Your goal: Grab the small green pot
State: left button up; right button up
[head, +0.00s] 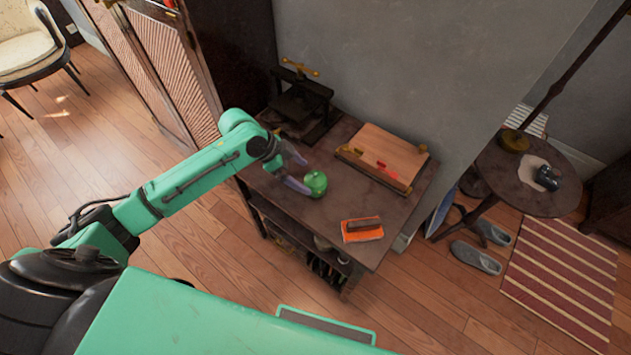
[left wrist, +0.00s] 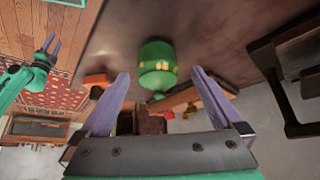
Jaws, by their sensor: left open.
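The small green pot (head: 316,183) stands on the dark cabinet top (head: 290,207), near its front middle. My left gripper (head: 300,172) is just to the left of the pot, its purple fingers reaching toward it. In the left wrist view the green pot (left wrist: 157,66) is ahead of the spread fingertips, roughly centred between them. The left gripper (left wrist: 160,80) is open with nothing between its fingers. My right gripper does not show clearly in the head view.
An orange book or cloth with a dark item (head: 362,230) lies right of the pot. A wooden board (head: 384,155) lies behind it. A black press (head: 300,95) stands at the back left. A round side table (head: 500,165) stands right, with slippers (head: 475,257) on the floor.

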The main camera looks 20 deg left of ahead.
aim_at(308, 178)
pick_arm(q)
jog(key=x, duration=0.2)
jog(key=p+x, duration=0.1)
jog(key=x, duration=0.2)
jog(key=shift+s+d, duration=0.1)
jog(key=shift+d, duration=0.3)
jog(key=shift+d+f, duration=0.2)
jog(key=shift+f, duration=0.2)
jog(key=c, duration=1.4)
jog(key=shift+r, duration=0.1)
